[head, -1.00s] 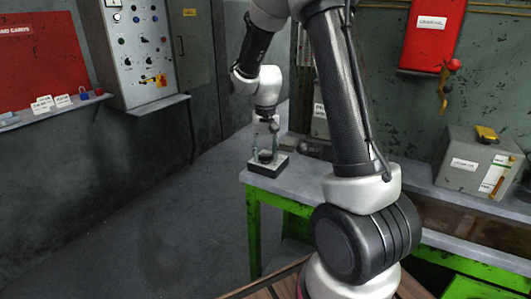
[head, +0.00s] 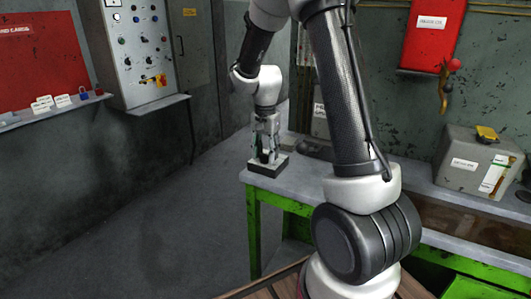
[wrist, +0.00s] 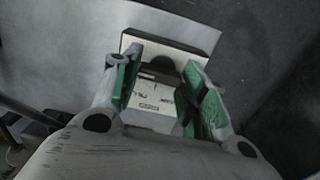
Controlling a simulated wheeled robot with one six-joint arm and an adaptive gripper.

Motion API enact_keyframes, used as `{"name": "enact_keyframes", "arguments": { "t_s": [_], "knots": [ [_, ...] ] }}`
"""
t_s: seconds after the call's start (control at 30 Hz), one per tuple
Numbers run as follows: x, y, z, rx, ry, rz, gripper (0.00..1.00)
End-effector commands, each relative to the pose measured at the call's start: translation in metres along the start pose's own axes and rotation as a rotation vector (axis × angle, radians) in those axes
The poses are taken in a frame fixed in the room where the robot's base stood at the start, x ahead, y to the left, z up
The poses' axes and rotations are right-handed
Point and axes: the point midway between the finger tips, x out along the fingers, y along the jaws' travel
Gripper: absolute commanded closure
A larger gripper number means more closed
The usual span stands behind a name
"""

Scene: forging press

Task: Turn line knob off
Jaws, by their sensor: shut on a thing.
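The line knob (wrist: 160,72) is a dark round knob on the pale top face of a small dark-edged box (wrist: 205,37). In the head view the box (head: 262,171) sits on the near left corner of the grey bench. My gripper (head: 265,152) points down at the box from above. In the wrist view my gripper (wrist: 162,84) has its green-padded fingers on both sides of the knob, shut on it. The fingers hide part of the knob, and the small markings on the box face are too blurred to read.
The grey bench (head: 306,183) has green legs. A grey box with a yellow button (head: 486,133) stands at its right. A control panel (head: 140,45) hangs on the left wall, with a shelf of tags (head: 50,110) beside it. The floor at left is clear.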

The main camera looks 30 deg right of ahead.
Motion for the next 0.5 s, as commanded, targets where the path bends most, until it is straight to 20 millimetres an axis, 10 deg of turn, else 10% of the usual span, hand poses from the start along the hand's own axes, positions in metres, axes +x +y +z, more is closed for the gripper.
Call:
{"name": "enact_keyframes", "arguments": {
  "t_s": [0.4,0.43,0.5],
  "knots": [
    [-0.0013,-0.0011,-0.001,0.007,0.003,-0.004,0.81],
    [-0.0013,-0.0011,-0.0009,0.007,0.003,-0.004,0.52],
    [-0.0011,-0.0009,-0.0008,0.007,0.002,-0.003,0.39]
  ]
}}
